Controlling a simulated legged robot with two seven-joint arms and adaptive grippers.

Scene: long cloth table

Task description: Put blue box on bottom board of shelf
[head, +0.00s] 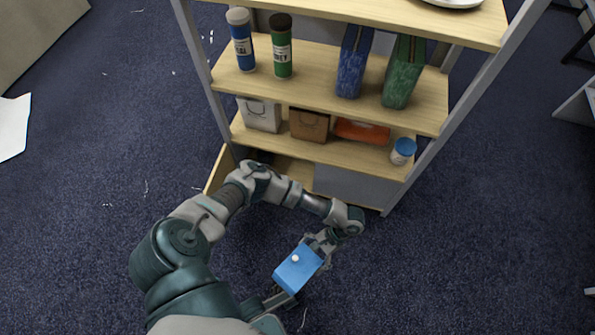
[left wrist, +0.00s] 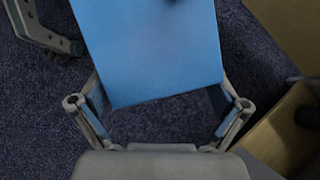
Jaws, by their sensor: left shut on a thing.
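The blue box (head: 297,270) is held above the dark carpet in front of the shelf, at the lower middle of the head view. My left gripper (head: 313,252) is shut on it, and the box fills the upper middle of the left wrist view (left wrist: 150,50) between the two fingers. The shelf's bottom board (head: 290,171) is low behind my left arm, which hides part of it. A wooden part of the shelf shows at the right of the left wrist view (left wrist: 282,132). Part of my right gripper (head: 276,299) is just below the box; its fingers are unclear.
A grey panel (head: 350,185) stands at the bottom right. Carpet at right is clear.

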